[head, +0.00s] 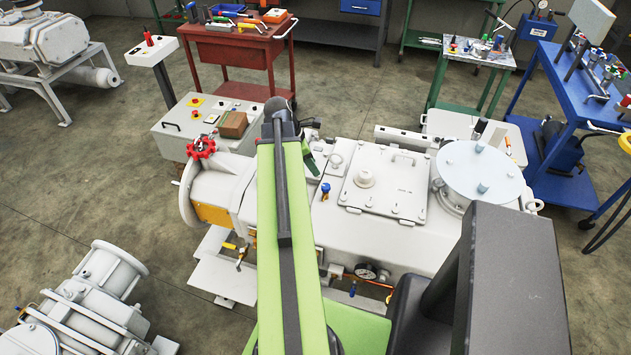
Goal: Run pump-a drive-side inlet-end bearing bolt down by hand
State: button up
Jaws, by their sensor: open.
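A large white pump (380,235) stands in the middle of the head view, with a flat lid, a round pale-blue cover plate (480,170) and a red handwheel (201,147) at its left end. I cannot tell from any label whether it is pump-a. My green arm reaches up across the pump and hides part of its left section. The arm bends at a dark joint, and a small green part shows just right of it. My gripper's jaws are hidden behind the arm. I cannot make out the bearing bolt.
A grey control box (205,122) stands behind the pump's left end. A red tool cart (235,50) and a green-legged bench (475,55) are at the back, a blue cart (590,110) at right. Another white machine (90,300) is at lower left.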

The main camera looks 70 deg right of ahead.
jog(key=b+x, duration=0.2)
jog(key=x, duration=0.1)
jog(key=shift+f, duration=0.2)
jog(key=shift+r, duration=0.1)
jog(key=shift+c, duration=0.4)
jog(key=shift+s, duration=0.1)
grip_shut()
